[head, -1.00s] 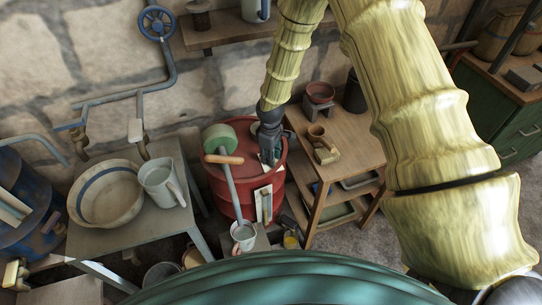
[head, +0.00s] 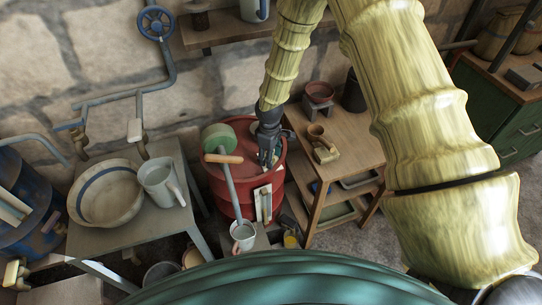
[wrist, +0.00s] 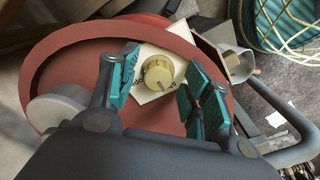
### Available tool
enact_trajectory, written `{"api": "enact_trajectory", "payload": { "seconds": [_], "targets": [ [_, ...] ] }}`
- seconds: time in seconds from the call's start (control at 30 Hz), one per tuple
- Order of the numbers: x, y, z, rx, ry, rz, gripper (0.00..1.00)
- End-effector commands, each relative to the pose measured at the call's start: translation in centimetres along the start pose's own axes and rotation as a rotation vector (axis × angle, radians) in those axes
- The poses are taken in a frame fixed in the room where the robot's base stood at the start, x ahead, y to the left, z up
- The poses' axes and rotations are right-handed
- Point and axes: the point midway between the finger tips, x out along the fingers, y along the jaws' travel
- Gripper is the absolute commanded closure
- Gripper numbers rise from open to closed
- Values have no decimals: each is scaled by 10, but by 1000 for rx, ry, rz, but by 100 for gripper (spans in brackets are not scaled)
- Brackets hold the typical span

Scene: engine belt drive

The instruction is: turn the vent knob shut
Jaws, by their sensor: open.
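The vent knob (wrist: 158,73) is a round, pale yellow knob with a dark pointer mark. It sits on a cream plate (wrist: 150,97) with dark markings, on the red drum (wrist: 65,75). The drum also shows in the head view (head: 220,193), where my gripper hides the knob. My gripper (wrist: 157,82) is open, with teal finger pads on the left and right of the knob. I see gaps between pads and knob; how far down the fingertips reach beside it is unclear. In the head view my gripper (head: 267,160) points down over the drum's top.
A long-handled tool with a green head (head: 217,137) leans at the drum's left. A wooden shelf table (head: 350,135) with small pots stands right of it. A grey table (head: 125,225) with a basin (head: 105,193) and jug (head: 162,183) stands left.

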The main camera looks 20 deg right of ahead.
Motion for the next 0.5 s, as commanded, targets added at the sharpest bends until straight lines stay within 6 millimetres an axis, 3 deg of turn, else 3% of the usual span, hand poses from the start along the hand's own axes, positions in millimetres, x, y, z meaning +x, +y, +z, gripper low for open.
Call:
{"api": "enact_trajectory", "payload": {
  "seconds": [0.23,0.5],
  "targets": [
    [-15,0,0,1,1,1,51],
    [-56,0,0,0,3,2,51]
  ]
}}
